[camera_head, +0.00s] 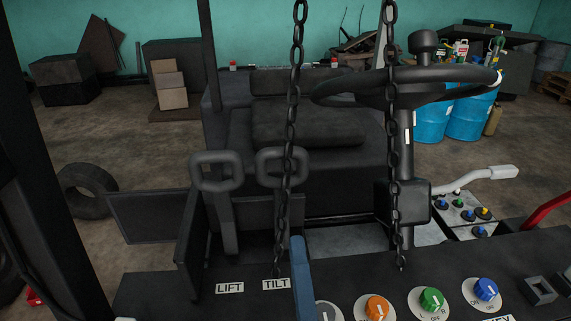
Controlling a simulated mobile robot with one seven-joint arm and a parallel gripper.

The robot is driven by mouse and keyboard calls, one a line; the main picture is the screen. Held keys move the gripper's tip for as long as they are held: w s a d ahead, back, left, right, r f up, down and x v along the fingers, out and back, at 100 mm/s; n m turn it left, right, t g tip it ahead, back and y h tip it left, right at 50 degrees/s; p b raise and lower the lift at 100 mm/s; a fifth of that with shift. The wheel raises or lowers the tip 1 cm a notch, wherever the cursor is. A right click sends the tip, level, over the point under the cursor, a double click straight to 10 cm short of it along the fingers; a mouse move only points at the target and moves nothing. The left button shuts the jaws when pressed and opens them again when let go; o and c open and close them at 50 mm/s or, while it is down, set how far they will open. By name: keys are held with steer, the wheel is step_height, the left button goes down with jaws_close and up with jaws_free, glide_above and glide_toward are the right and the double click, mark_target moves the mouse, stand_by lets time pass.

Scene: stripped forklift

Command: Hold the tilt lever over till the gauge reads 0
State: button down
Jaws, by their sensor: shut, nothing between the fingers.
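The tilt lever (279,215) stands behind the black panel, above a white TILT label (276,284). It has a dark loop handle, and a hanging chain crosses in front of it. The similar lift lever (226,215) stands to its left, above a LIFT label (229,288). Both levers look about upright, at about the same angle. I cannot make out a gauge or its reading in this view. My gripper is not in view, so its place relative to the tilt lever does not show.
Two chains (297,62) hang in front of the seat (307,122) and steering wheel (330,90). A blue bar (300,275) rises close to the right of the TILT label. Coloured knobs (433,300) line the panel at right. A white-gripped lever (503,172) stands farther right.

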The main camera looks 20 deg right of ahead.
steer(key=shift+w, duration=0.1)
steer(key=b, duration=1.1)
glide_toward(283, 157)
steer(key=p+x, duration=0.3)
steer(key=x, duration=0.3)
steer(key=shift+w+d+r+p, duration=0.1)
steer(key=shift+r+p, duration=0.05)
steer(key=shift+p, duration=0.25)
steer(key=shift+w, duration=0.3)
